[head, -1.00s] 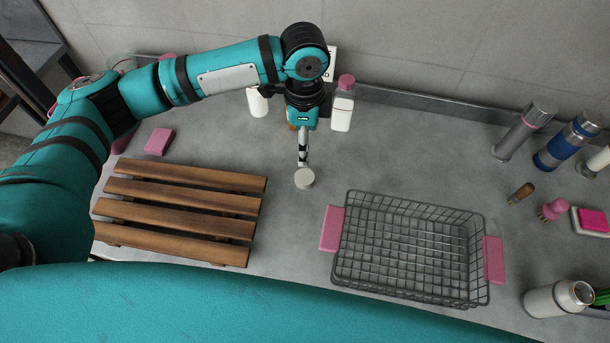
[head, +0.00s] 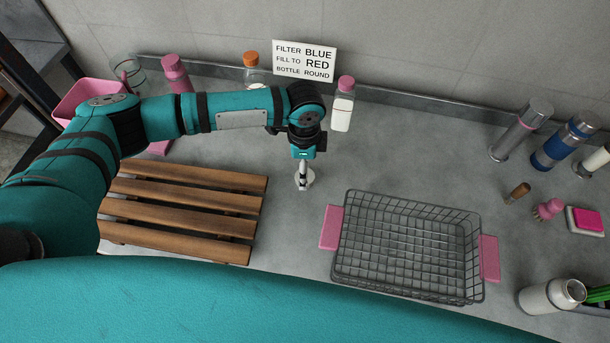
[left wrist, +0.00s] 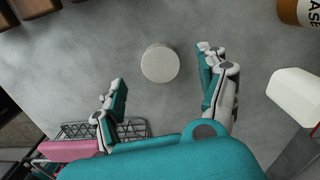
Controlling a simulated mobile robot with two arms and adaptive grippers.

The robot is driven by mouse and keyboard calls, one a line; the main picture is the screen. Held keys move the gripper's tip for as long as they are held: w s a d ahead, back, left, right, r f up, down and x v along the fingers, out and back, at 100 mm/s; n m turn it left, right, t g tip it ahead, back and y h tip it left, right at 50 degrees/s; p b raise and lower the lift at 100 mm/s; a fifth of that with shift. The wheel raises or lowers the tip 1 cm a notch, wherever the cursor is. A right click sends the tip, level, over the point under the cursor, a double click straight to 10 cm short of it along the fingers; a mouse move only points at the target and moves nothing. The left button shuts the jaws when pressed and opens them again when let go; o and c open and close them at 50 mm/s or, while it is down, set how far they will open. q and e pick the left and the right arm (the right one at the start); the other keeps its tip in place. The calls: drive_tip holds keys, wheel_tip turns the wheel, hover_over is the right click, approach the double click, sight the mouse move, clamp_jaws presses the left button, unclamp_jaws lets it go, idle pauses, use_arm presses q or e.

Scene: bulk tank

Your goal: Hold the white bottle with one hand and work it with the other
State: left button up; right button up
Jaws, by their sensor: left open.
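A white bottle with a pink cap (head: 342,108) stands upright at the back, below the sign; a white bottle body (left wrist: 297,95) shows at the right of the left wrist view. I cannot tell which one the task means. A small white round piece (left wrist: 160,64) rests on the counter. My left gripper (head: 303,178) is above it in the head view, partly covering it. In the left wrist view the left gripper (left wrist: 165,90) is open and empty, the round piece showing between its fingers. My right gripper is not in view.
A slatted wooden rack (head: 185,210) lies left of the gripper. A wire basket with pink handles (head: 408,245) is to the right. Tall flasks (head: 522,130) and small brushes (head: 548,208) occupy the right. A sign (head: 304,61) stands behind.

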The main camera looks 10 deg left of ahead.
use_arm(q)
wheel_tip(320, 180, down, 4)
drive_tip(key=shift+f+p, duration=0.1)
drive_tip(key=shift+p, duration=0.25)
drive_tip(key=c, duration=0.9)
